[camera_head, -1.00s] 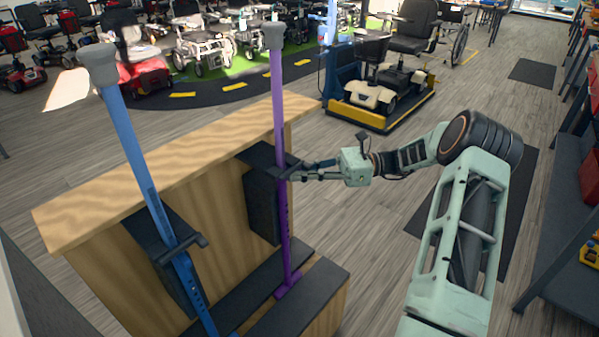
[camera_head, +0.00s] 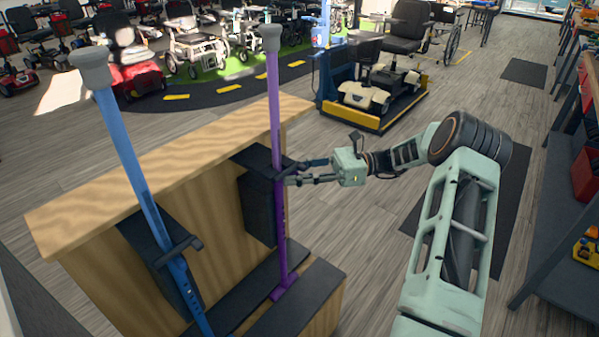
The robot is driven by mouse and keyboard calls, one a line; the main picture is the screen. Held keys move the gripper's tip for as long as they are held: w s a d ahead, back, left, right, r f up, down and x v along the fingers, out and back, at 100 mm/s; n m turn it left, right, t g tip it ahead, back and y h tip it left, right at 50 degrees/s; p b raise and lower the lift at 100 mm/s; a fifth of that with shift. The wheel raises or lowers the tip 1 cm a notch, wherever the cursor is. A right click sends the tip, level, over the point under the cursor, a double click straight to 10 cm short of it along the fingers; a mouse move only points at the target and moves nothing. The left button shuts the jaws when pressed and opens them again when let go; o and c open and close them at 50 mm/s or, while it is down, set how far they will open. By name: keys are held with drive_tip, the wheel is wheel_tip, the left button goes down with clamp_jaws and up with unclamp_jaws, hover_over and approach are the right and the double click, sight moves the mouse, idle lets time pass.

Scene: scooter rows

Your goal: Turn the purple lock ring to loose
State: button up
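The purple pole (camera_head: 274,110) stands upright with a grey cap on top, at the right end of the wooden stand. A dark collar with a short side bar (camera_head: 290,171) sits at its middle; a separate purple lock ring is too small to make out. My gripper (camera_head: 298,173) comes in from the right at collar height. Its two dark fingers are spread, with a gap between them. Their tips are at or very close to the collar bar and pole; contact is unclear. Nothing is seen carried in them.
A blue pole (camera_head: 129,155) with a similar dark bar leans at the left of the wooden stand (camera_head: 170,155). Dark blocks lie at the stand's base. A scooter on a yellow-edged platform (camera_head: 372,112) stands behind. Shelving (camera_head: 560,215) lines the right; open floor lies between.

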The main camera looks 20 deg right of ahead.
drive_tip(key=d, duration=1.2)
drive_tip(key=shift+s, duration=0.3)
drive_tip(key=shift+a, duration=0.15)
